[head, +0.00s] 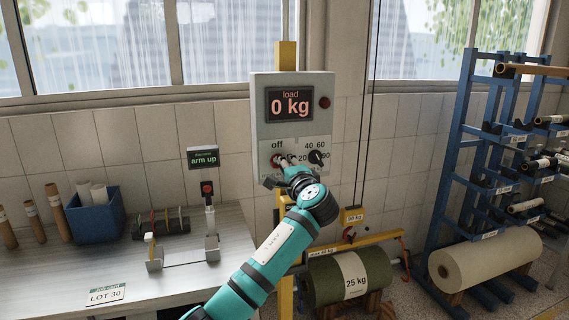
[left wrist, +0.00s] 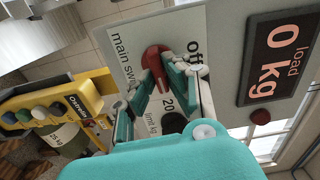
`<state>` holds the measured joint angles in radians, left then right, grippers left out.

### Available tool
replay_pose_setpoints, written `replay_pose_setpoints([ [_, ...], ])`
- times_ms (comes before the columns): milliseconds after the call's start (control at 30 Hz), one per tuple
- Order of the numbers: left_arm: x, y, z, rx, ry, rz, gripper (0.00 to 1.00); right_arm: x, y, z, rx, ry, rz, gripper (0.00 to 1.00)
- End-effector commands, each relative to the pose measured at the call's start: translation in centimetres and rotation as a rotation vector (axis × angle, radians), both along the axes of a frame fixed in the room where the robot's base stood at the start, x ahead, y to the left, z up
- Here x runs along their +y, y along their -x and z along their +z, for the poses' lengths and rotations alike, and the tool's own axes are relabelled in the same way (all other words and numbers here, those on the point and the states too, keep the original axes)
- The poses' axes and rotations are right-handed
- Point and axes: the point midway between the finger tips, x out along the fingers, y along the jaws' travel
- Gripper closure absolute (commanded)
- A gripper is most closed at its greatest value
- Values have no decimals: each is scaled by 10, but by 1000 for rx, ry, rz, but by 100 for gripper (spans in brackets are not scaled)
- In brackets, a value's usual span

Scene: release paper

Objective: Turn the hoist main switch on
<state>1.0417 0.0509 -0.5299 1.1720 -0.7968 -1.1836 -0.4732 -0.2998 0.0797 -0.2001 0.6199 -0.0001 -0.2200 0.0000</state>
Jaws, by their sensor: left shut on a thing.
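The hoist control box (head: 262,125) is a grey panel on a yellow post, with a display reading "load 0 kg". The main switch is a red knob (left wrist: 154,56) between the labels "main switch" and "off"; in the head view only a bit of it (head: 277,160) shows beside my gripper. My left gripper (left wrist: 166,80) is shut on the red knob, with its fingers on either side of it. In the head view my left gripper (head: 284,164) is at the panel's lower left, partly hidden by my wrist. My right gripper is in neither view.
A black limit dial (head: 317,157) sits right of the switch. A small red light (head: 325,102) is beside the display. A 25 kg roll (head: 375,272) lies below, and a blue rack (head: 450,170) stands right.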

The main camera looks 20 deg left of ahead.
Motion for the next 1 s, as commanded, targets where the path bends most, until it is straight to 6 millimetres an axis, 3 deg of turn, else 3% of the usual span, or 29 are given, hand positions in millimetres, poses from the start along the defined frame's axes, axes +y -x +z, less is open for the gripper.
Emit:
replay_pose_setpoints([
  [733, 0, 0, -2, 52, -73, 0, 100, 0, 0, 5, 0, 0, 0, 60],
  [767, 0, 0, -3, 52, -73, 0, 85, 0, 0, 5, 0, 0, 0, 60],
  [900, 0, 0, -2, 50, -72, 0, 67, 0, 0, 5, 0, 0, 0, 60],
  [1000, 0, 0, -2, 50, -72, 0, 65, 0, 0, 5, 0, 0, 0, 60],
])
